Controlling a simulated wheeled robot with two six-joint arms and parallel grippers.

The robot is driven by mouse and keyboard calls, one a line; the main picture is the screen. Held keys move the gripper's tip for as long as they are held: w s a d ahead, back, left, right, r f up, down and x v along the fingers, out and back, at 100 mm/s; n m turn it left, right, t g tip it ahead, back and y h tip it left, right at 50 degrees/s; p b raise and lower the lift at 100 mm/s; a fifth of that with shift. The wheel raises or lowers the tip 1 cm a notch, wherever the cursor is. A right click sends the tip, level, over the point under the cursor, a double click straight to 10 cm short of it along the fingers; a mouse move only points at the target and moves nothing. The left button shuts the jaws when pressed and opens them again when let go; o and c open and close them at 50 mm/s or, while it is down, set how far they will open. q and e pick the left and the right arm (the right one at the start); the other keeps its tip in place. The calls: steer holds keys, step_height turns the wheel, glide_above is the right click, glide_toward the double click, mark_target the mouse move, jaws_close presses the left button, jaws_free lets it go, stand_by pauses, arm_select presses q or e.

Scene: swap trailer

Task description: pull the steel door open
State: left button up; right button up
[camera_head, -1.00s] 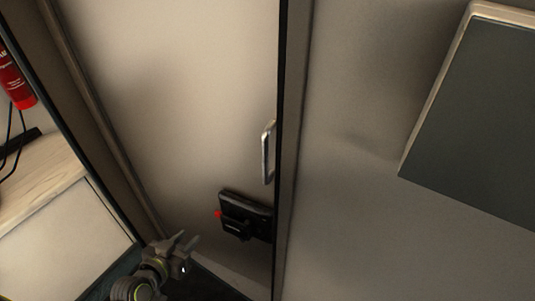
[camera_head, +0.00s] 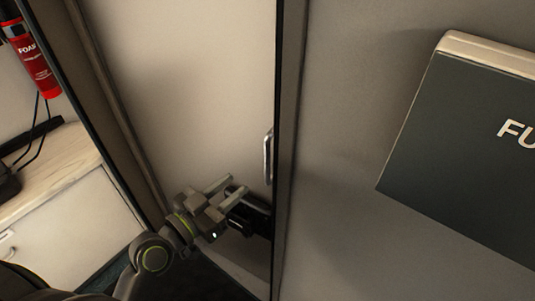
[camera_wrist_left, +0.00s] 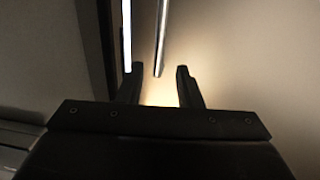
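The steel door (camera_head: 180,90) is a pale beige panel in the head view, and its right edge meets a dark frame. A vertical metal handle (camera_head: 268,158) sits near that edge. In the left wrist view, the handle bar (camera_wrist_left: 161,38) shows beyond the gap between the open fingers (camera_wrist_left: 158,84). My right gripper is not in view.
A grey wall and a dark sign panel (camera_head: 460,150) are to the right of the door frame. At left, a red fire extinguisher (camera_head: 36,62) hangs above a wooden counter (camera_head: 55,165) with a white cabinet (camera_head: 75,225) below.

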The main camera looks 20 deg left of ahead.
mark_target(265, 161)
arm_select(q)
steer(key=p+x, duration=0.3)
steer(key=x, duration=0.8)
steer(key=shift+w+d, duration=0.25)
steer(key=shift+w, duration=0.25)
steer(key=shift+c, duration=0.4)
jaws_close()
